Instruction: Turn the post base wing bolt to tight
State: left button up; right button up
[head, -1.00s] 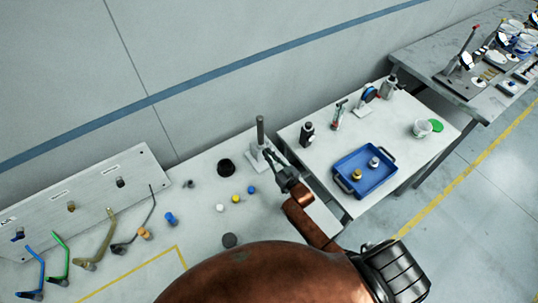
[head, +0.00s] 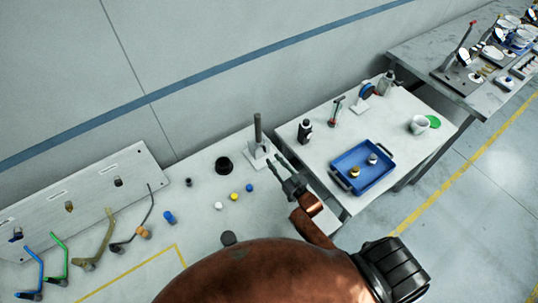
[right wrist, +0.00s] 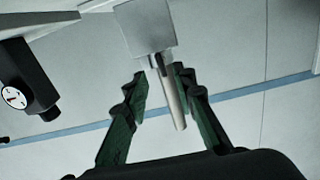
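The post (head: 258,130) stands upright on its pale base (head: 257,162) at the right end of the near table. My right gripper (head: 277,165) is just to the right of the base, pointing at it. In the right wrist view the two fingers of the gripper (right wrist: 160,78) are spread apart, with nothing clearly held between them. The post (right wrist: 175,105) and the block-like base (right wrist: 145,28) show between and beyond the fingertips. The wing bolt cannot be made out clearly; small parts by the base are partly hidden by the fingers. My left gripper is not in view.
A black round part (head: 223,165) and small white, yellow and blue pieces lie left of the base. The second table holds a blue tray (head: 362,168), a dark bottle (head: 305,131) and a white cup (head: 419,124). A slotted panel (head: 90,197) stands at the back left.

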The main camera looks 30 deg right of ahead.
jog(key=s, duration=0.5)
jog(key=shift+s+d, duration=0.3)
jog(key=shift+d, duration=0.1)
jog(key=shift+w, duration=0.1)
jog(key=n+b, duration=0.1)
jog(key=b, duration=0.3)
send_near(264, 148)
jog(key=w+f, duration=0.1)
jog(key=f, duration=0.1)
jog(key=w, duration=0.7)
jog(key=shift+w+a+r+p, duration=0.25)
jog(key=shift+w+a+p, duration=0.05)
jog(key=shift+w, duration=0.05)
grip_shut()
